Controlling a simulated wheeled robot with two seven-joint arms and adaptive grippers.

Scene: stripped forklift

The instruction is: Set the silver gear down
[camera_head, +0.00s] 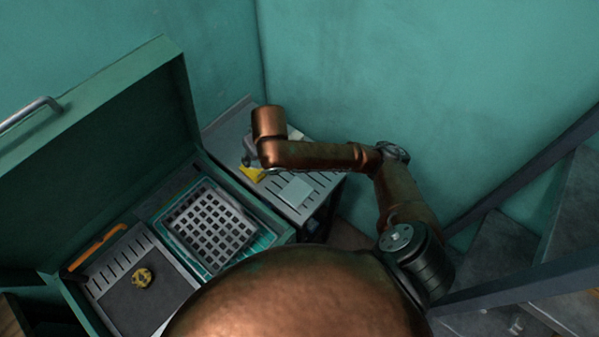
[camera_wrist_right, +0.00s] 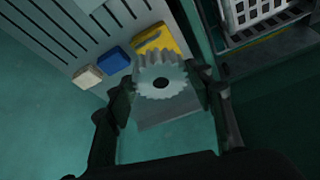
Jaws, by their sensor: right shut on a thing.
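The silver gear (camera_wrist_right: 160,83) is a toothed disc with a dark centre hole. In the right wrist view my right gripper (camera_wrist_right: 165,87) is shut on it, one finger at each side. The gear appears above the grey slotted bench top (camera_wrist_right: 60,40); whether it touches anything below cannot be told. In the head view my right gripper (camera_head: 254,160) is over the far part of this bench, largely hidden by my arm, and the gear is not clearly seen there. My left gripper is not in view.
A yellow block (camera_wrist_right: 158,40), a blue block (camera_wrist_right: 113,61) and a white block (camera_wrist_right: 88,77) sit beside the gear. Left stands an open green case (camera_head: 110,110) with a grid basket (camera_head: 212,228) and brass gear (camera_head: 143,278).

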